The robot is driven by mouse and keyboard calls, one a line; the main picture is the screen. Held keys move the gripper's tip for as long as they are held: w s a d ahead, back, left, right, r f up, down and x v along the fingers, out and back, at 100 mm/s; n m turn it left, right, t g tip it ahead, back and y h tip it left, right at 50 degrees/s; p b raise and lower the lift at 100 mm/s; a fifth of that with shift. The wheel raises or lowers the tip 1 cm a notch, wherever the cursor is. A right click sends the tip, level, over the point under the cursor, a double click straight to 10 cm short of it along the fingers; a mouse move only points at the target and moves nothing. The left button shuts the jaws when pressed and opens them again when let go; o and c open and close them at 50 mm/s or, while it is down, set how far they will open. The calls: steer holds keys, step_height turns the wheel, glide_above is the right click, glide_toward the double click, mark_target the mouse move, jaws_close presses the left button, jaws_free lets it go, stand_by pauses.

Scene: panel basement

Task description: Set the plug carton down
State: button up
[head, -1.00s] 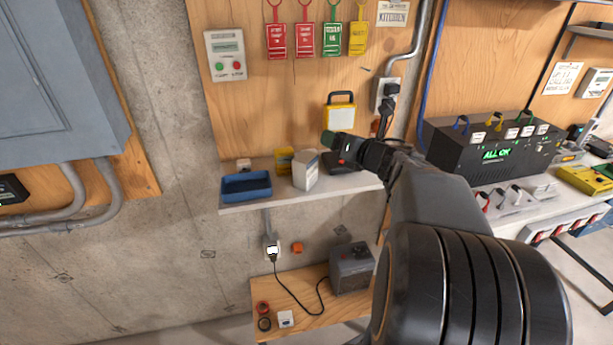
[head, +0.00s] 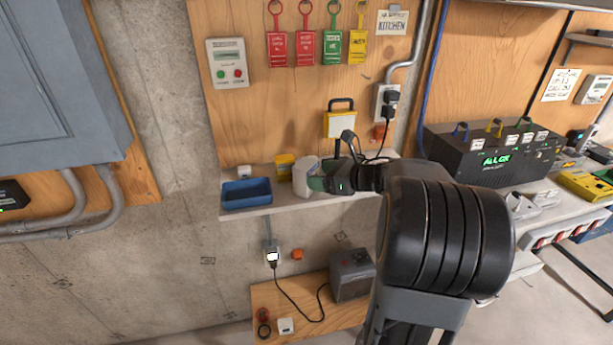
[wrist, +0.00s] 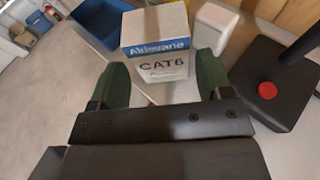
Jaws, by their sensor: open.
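The plug carton (wrist: 155,27) is a white box with a blue band and "CAT6" lettering, close between my fingertips in the wrist view. In the head view the carton (head: 302,176) stands on the pale wall shelf (head: 262,208), partly hidden by my gripper. My gripper (head: 318,182) is open, at the carton's right side, with green fingers. In the wrist view my gripper (wrist: 163,75) has one finger at each side of the carton's near end. I cannot tell whether the fingers touch it.
A blue tray (head: 247,203) sits on the shelf left of the carton, and a yellow box (head: 284,165) stands behind it. A black device with a red button (wrist: 268,90) is close right of my gripper. A yellow work lamp (head: 341,124) is on the wall above.

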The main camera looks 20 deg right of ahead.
mark_target(306, 174)
steer(key=shift+p+x, duration=0.9)
steer(key=shift+x, duration=1.9)
steer(key=shift+s+f, duration=0.1)
steer(key=shift+s, duration=0.05)
steer(key=shift+c, duration=0.2)
steer(key=c, duration=0.7)
steer(key=shift+o, duration=0.2)
